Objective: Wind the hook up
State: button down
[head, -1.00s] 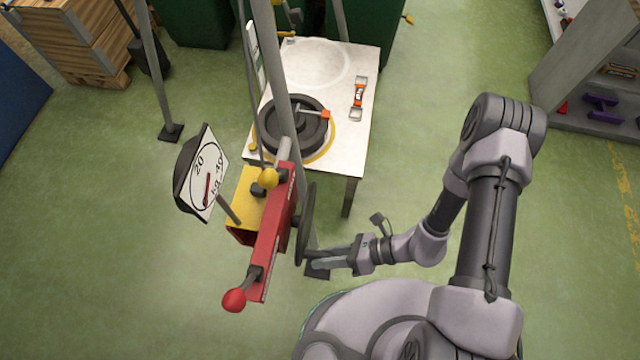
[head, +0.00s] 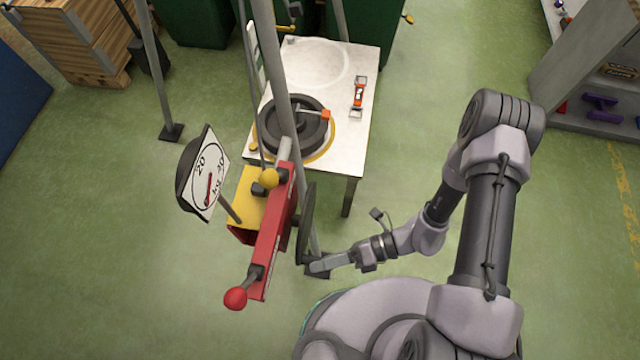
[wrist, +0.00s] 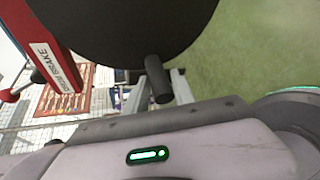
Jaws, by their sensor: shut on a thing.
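A red winch frame (head: 268,250) with a yellow housing (head: 246,205) is fixed on the grey post. Its dark handwheel (head: 306,225) is on the right side, seen nearly edge-on, and fills the top of the wrist view (wrist: 125,25). A short dark handle (wrist: 157,80) sticks out from the wheel. My gripper (head: 316,264) is at the wheel's lower edge, shut on this handle; one grey finger (wrist: 179,88) shows beside it. I cannot clearly make out the hook; a dark round weight (head: 285,128) with an orange piece on top sits on the white table.
The white table (head: 345,145) holds an orange-and-grey fitting (head: 358,97). A dial scale (head: 207,178) stands left of the winch. A red-knobbed lever (head: 235,298) sticks out at its front, labelled as a brake in the wrist view. Green floor is open to the right.

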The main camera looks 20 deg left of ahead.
jog(key=shift+r+m+g, duration=0.3)
jog(key=shift+s+r+m+g+y, duration=0.2)
jog(key=shift+r+m+g+y, duration=0.2)
jog(key=shift+r+m+g, duration=0.75)
jog(key=shift+r+t, duration=0.2)
jog(key=shift+t, duration=0.05)
jog(key=shift+w+r+m+g+y+b, duration=0.15)
jog(key=shift+r+m+g+y+b, duration=0.15)
jog(key=shift+r+m, duration=0.5)
jog(key=shift+w+r+m+g+y+b, duration=0.1)
jog(key=shift+r+m+g+y+b, duration=0.15)
jog(key=shift+r+m, duration=0.45)
jog(key=shift+f, duration=0.15)
jog(key=shift+w+a+r+m+g+y+b, duration=0.1)
jog(key=shift+w+r+m+g+y+b, duration=0.2)
jog(key=shift+r+m, duration=0.5)
jog(key=shift+w+a+r+m+g+y+b, duration=0.1)
jog(key=shift+w+r+m+g+y, duration=0.25)
jog(key=shift+m, duration=0.7)
